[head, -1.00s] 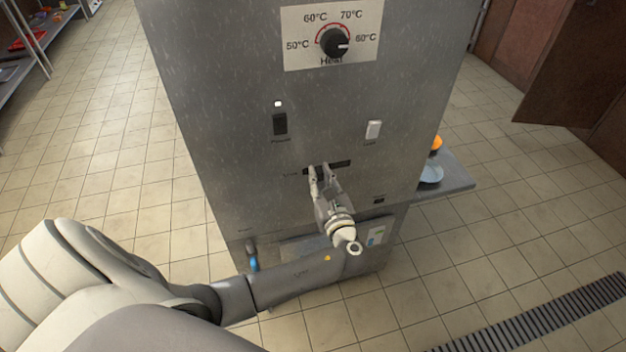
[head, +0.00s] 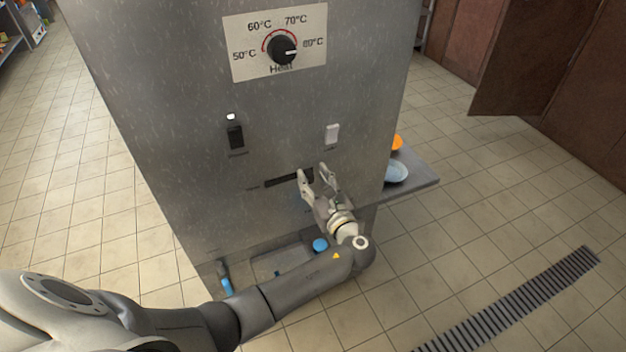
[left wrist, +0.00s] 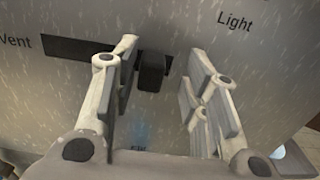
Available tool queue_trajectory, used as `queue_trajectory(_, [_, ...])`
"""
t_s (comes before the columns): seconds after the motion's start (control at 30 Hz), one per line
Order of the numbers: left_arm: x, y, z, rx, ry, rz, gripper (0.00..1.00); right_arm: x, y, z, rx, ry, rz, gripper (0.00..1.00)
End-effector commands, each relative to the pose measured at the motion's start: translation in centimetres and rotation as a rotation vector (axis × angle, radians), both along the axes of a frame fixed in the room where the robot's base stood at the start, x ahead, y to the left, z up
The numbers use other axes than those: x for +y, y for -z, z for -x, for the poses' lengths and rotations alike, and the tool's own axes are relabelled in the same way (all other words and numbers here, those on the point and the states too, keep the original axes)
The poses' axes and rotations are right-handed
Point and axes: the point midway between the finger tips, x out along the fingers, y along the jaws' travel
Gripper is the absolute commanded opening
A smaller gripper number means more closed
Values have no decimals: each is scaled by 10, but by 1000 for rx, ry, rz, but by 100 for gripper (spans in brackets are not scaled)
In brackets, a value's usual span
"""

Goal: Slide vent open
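The vent (head: 283,181) is a dark horizontal slot in the front of the grey metal cabinet. In the left wrist view, the slot (left wrist: 70,47) runs right from the "Vent" label. Its black slider knob (left wrist: 152,70) is at the right end of the slot. My left gripper (head: 313,172) is at the slot's right end, its fingers spread. In the left wrist view, the knob stands between the open fingers (left wrist: 157,78), with a gap on each side. The knob is hard to make out in the head view. My right gripper is not in view.
Above the slot are a heat dial (head: 283,49), a black switch (head: 235,137) and a white light switch (head: 332,134). A side shelf (head: 415,188) at the right holds a pale blue bowl (head: 396,173) and an orange one. Tiled floor lies free around the cabinet.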

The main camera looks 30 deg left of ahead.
Motion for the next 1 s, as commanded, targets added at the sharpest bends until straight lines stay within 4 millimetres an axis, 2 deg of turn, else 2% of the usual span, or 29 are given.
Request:
queue_trajectory(0.27, [-3, 1, 4, 1, -2, 0, 41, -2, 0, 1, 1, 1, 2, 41])
queue_trajectory(0.43, [-23, 1, 21, 2, -1, 2, 41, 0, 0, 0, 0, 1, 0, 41])
queue_trajectory(0.7, [-68, 1, 57, 2, 1, 1, 41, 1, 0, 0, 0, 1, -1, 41])
queue_trajectory(1.0, [-91, 0, 77, 1, -1, 1, 41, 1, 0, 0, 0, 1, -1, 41])
